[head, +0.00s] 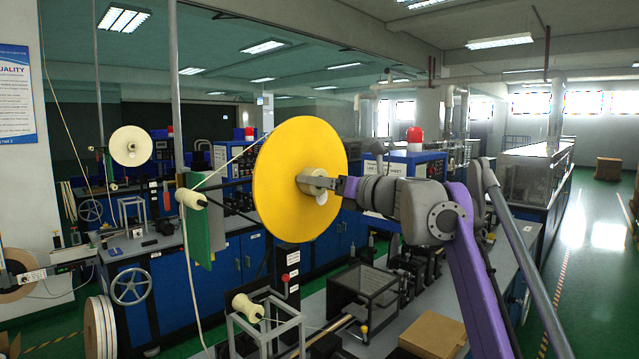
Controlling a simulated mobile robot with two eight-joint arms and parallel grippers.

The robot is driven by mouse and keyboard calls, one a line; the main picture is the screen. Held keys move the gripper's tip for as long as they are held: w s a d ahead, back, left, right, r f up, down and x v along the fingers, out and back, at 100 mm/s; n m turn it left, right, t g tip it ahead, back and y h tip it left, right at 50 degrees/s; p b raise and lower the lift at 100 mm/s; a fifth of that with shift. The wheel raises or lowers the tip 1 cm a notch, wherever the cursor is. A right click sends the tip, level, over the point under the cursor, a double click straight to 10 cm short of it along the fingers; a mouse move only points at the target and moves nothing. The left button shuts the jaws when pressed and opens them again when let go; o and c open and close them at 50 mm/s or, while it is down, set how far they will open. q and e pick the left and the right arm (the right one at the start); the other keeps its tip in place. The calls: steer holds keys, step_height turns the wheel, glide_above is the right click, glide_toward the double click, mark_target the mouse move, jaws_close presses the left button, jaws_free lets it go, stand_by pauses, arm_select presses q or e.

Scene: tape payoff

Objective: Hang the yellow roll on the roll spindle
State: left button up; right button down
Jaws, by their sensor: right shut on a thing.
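The yellow roll (283,140) is a large flat upright disc with a pale hub (318,172) at its middle, in the centre of the head view. My right gripper (322,184) comes in from the right and is shut on the hub. The disc faces me and stands above the bench. A dark bar (237,184) runs from the upright post at left to behind the disc. The roll spindle cannot be made out; the disc covers what is behind it, so I cannot tell whether the roll is on it. My left gripper is not in view.
A grey post (175,85) with a cream roller (191,199) and a green plate (198,235) stands left of the disc. Below are a black-framed box (363,298), a white frame (268,325) and a cardboard box (433,337). A green aisle (590,270) is open at right.

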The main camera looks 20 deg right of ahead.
steer(key=shift+f, duration=0.1)
jaws_free()
steer(key=shift+s, duration=0.1)
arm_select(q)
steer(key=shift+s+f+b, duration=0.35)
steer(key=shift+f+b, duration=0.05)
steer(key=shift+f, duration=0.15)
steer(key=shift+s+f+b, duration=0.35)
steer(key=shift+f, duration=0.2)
arm_select(e)
steer(key=v, duration=1)
steer(key=shift+s, duration=0.35)
steer(key=shift+d, duration=0.1)
